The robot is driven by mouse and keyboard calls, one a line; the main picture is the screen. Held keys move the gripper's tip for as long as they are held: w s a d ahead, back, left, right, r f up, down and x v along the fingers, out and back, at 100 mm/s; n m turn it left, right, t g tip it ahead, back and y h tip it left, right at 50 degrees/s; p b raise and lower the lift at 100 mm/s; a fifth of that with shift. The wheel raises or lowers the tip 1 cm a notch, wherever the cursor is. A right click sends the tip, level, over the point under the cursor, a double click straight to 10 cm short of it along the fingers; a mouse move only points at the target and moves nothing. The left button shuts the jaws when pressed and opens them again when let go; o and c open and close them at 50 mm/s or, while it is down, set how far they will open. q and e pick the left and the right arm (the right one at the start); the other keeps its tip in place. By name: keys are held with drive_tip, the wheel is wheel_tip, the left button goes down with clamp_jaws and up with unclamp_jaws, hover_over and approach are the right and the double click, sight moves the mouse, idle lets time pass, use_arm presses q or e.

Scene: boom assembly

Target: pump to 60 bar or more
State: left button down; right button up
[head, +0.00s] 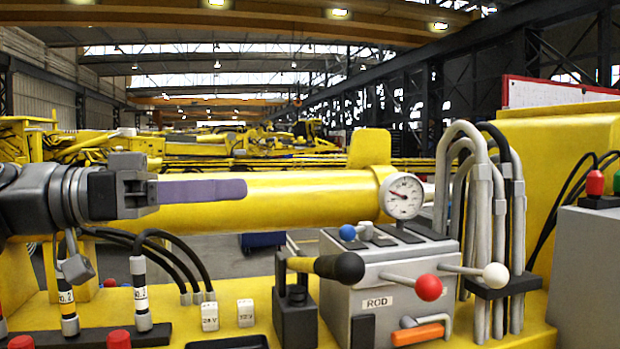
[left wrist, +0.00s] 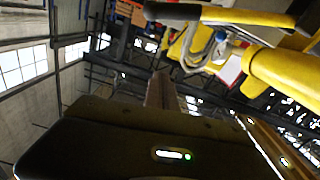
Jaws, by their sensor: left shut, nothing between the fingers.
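The pump lever (head: 325,266) has a yellow band and a black rounded grip and lies roughly level, pointing right. It sits on a dark pump block (head: 295,312). The round white pressure gauge (head: 403,196) stands above the grey valve block (head: 380,283); its needle points to the left side of the dial, and its number is too small to read. My left gripper (head: 240,189) is shut and empty, above and left of the lever and apart from it, in front of the yellow cylinder. Its fingers also show in the left wrist view (left wrist: 160,92). My right gripper is out of view.
The valve block carries a red knob (head: 429,288), a white knob (head: 496,275), a blue knob (head: 347,232) and an orange handle (head: 417,334). Grey hoses (head: 480,200) rise at its right. Black hoses and labelled couplings (head: 140,294) stand at the left. The yellow cylinder (head: 300,198) runs behind.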

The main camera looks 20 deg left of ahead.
sight(312, 264)
use_arm(q)
drive_tip(key=f, duration=0.1)
drive_tip(key=f+n, duration=0.2)
drive_tip(key=shift+w+a+y+b, duration=0.3)
drive_tip(key=shift+w+a, duration=0.1)
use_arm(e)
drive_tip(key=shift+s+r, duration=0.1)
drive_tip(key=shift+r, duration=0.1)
use_arm(q)
drive_tip(key=w+d+f+b, duration=0.1)
drive_tip(key=w+d+f, duration=0.1)
drive_tip(key=d, duration=0.3)
drive_tip(key=w+d+f+b, duration=0.1)
drive_tip(key=w+d+f, duration=0.1)
drive_tip(key=d, duration=0.3)
drive_tip(key=shift+w, duration=0.3)
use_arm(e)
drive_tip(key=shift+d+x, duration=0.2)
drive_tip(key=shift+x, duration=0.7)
